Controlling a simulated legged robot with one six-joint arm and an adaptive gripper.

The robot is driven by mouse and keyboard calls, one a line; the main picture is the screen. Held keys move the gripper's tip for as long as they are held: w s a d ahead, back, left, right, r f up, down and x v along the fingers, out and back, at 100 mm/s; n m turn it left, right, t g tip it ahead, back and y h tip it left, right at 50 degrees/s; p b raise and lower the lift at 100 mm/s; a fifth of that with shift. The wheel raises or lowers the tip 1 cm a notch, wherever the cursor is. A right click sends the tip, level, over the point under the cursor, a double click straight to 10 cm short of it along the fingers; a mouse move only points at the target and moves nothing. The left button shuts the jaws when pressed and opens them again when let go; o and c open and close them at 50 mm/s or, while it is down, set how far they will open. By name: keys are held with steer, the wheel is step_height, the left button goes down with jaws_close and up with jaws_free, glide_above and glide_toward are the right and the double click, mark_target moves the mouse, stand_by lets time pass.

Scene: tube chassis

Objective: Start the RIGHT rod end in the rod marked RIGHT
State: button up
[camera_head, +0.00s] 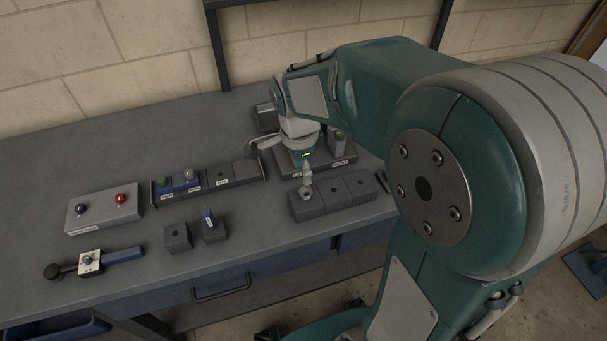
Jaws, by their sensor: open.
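My gripper (296,150) points down over the right half of the bench, with its fingers spread and nothing visible between them. A dark base block (316,169) below it carries white labels; the right one appears to read RIGHT. A short grey upright piece with a greenish top (339,142), probably the rod marked RIGHT, stands by that label. A pale metal piece that looks like a rod end (307,184) stands at the left section of a dark three-part block (353,189), in front of my gripper. My gripper hides part of the base block. The rod end's lettering is unreadable.
A long dark tray (219,177) with coloured pieces lies left of my gripper. Two small blocks (178,237) stand before it. A box with dark and red knobs (102,209) and a blue-handled tool (123,255) lie at left. A wall runs behind the bench.

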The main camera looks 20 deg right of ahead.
mark_target(305, 188)
steer(key=shift+s+f, duration=0.1)
steer(key=shift+d+f, duration=0.15)
steer(key=shift+f, duration=0.35)
steer(key=shift+d+f, duration=0.15)
steer(key=shift+f, duration=2.85)
steer(key=shift+c, duration=0.3)
jaws_close()
